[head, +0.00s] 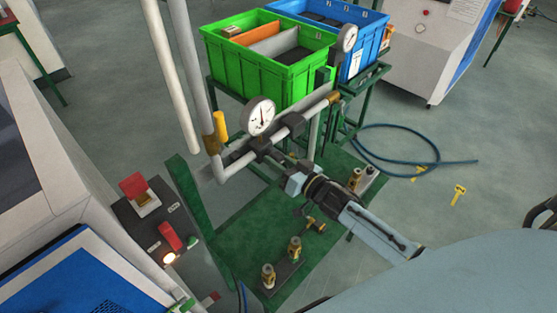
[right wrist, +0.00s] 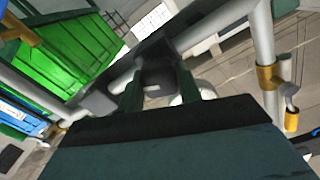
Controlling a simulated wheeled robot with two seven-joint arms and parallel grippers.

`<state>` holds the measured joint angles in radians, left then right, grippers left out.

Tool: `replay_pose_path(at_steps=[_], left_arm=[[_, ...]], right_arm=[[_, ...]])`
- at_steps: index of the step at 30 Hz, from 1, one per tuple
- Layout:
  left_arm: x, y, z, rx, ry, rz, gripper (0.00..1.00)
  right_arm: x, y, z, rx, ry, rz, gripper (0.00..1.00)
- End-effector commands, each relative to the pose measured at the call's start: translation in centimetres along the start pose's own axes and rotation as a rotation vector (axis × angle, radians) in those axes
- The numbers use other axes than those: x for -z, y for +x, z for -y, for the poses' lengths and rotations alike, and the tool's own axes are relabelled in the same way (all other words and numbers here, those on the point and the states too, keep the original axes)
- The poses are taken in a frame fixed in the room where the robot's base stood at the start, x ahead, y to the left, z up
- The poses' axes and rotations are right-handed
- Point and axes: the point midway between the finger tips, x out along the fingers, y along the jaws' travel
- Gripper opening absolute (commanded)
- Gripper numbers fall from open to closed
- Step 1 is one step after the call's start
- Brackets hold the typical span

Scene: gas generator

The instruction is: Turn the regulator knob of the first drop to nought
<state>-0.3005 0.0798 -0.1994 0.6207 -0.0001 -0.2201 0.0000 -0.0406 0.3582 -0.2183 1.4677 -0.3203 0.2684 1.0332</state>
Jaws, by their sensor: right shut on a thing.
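A grey pipe (head: 240,168) runs above the green stand and carries dark regulator fittings. A round white gauge (head: 260,117) stands on the nearer part of the pipe. My right gripper (head: 284,160) reaches in from the lower right, just below the pipe near this gauge. In the right wrist view its two dark green fingers are shut on a dark regulator knob (right wrist: 158,76), one on each side. The knob is mostly hidden by the gripper in the head view, and its setting cannot be read. My left gripper is not in view.
A second gauge (head: 347,38) stands farther along the pipe. A yellow valve handle (head: 220,125) is at the pipe's left end. Brass fittings (head: 295,248) stand on the green base (head: 240,235). Green (head: 285,85) and blue (head: 362,60) crates stand behind. A blue hose (head: 430,161) lies on the floor.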

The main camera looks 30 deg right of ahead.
Motion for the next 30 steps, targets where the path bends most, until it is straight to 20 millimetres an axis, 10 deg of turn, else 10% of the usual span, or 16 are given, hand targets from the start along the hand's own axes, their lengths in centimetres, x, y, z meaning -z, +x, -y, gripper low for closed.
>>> replay_pose_path(at_steps=[30], left_arm=[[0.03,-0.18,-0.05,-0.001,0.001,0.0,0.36]], right_arm=[[-0.06,0.0,0.07,-0.001,-0.947,-0.001,0.12]])
